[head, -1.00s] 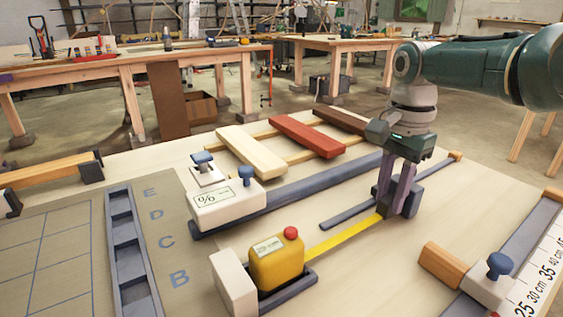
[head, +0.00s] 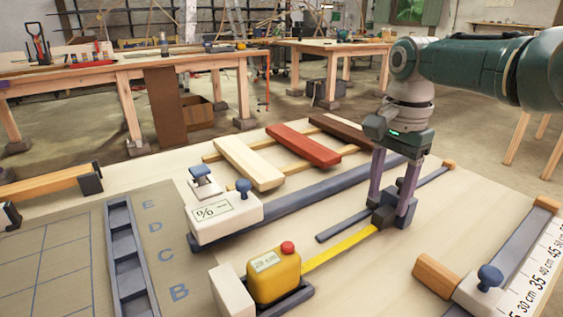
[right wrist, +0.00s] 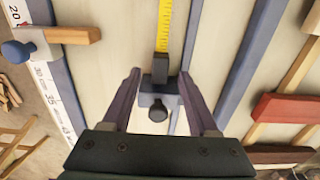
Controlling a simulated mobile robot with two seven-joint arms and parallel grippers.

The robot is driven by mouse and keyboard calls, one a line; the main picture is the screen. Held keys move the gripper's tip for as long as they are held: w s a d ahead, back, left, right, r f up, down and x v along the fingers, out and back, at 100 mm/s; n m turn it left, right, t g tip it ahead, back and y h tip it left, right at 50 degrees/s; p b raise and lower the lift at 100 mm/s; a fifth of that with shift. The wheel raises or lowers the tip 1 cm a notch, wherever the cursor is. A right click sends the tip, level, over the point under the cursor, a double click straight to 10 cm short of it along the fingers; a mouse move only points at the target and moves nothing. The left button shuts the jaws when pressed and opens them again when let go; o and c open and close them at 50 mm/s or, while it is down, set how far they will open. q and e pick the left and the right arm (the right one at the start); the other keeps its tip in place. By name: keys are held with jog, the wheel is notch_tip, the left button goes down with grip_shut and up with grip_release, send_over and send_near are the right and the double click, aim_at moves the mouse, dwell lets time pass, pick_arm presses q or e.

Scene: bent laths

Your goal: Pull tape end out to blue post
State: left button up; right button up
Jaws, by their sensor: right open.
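The yellow tape case (head: 273,280) with a red button sits in a dark holder at the front. Its yellow tape (head: 340,247) runs out to the upper right and ends at a dark end block (head: 383,217). My right gripper (head: 391,210) is open, with its fingers on either side of this end piece. In the right wrist view the tape (right wrist: 164,25) meets the dark end block (right wrist: 160,68) between the spread fingers, with a round dark knob (right wrist: 157,113) nearer my palm. I cannot make out clearly which thing is the blue post. My left gripper is out of view.
A blue-grey strip (head: 345,222) runs beside the tape toward an orange block (head: 448,163). A white block with a blue knob (head: 243,187) stands left, a ruler rail (head: 525,250) right. Coloured laths (head: 305,145) lie behind. Bare board lies right of the tape.

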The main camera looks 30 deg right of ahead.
aim_at(384, 211)
pick_arm(q)
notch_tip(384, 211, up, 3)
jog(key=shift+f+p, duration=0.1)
jog(key=shift+p, duration=0.8)
pick_arm(e)
notch_tip(384, 211, up, 7)
